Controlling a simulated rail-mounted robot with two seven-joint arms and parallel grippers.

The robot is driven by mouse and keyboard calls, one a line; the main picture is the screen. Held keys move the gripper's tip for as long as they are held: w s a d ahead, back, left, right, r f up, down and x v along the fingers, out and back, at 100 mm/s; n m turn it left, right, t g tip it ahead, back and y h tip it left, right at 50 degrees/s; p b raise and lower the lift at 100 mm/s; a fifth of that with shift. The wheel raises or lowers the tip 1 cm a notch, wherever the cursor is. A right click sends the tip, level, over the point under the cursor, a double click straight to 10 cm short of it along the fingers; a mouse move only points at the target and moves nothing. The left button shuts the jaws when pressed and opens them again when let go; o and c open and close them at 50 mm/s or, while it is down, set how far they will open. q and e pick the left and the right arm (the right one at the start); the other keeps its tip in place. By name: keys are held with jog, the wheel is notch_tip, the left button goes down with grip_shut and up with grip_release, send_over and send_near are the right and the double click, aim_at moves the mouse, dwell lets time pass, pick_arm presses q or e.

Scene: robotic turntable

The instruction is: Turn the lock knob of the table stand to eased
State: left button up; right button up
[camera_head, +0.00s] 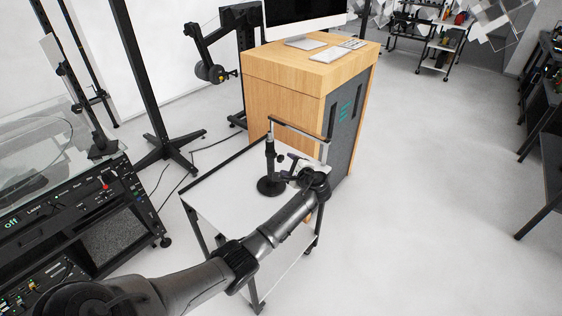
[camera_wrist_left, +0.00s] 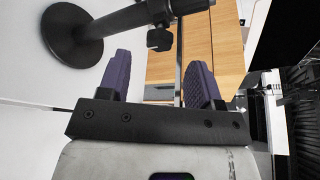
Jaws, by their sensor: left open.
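The table stand (camera_head: 270,188) stands upright on the white trolley, with a round black base and a dark post. In the left wrist view its base (camera_wrist_left: 75,36) is at the upper left and its post (camera_wrist_left: 118,22) crosses the top. A black lock knob (camera_wrist_left: 159,39) sticks out from the clamp on the post. Its setting cannot be read. My left gripper (camera_head: 286,166) is beside the post, on its right. In the left wrist view its purple fingers (camera_wrist_left: 157,68) are apart and empty, with the knob just beyond the gap between them. My right gripper is not in view.
The white trolley top (camera_head: 218,195) has a raised rail at its far right end. A wooden cabinet (camera_head: 285,75) with a monitor stands close behind. A black control panel (camera_head: 105,190) is at the left. Open floor (camera_head: 430,200) lies to the right.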

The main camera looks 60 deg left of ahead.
aim_at(282, 160)
pick_arm(q)
jog(key=b+x, duration=0.1)
jog(key=x, duration=0.4)
jog(key=shift+a+f, duration=0.15)
jog(key=shift+a, duration=0.3)
jog(key=shift+c, duration=0.3)
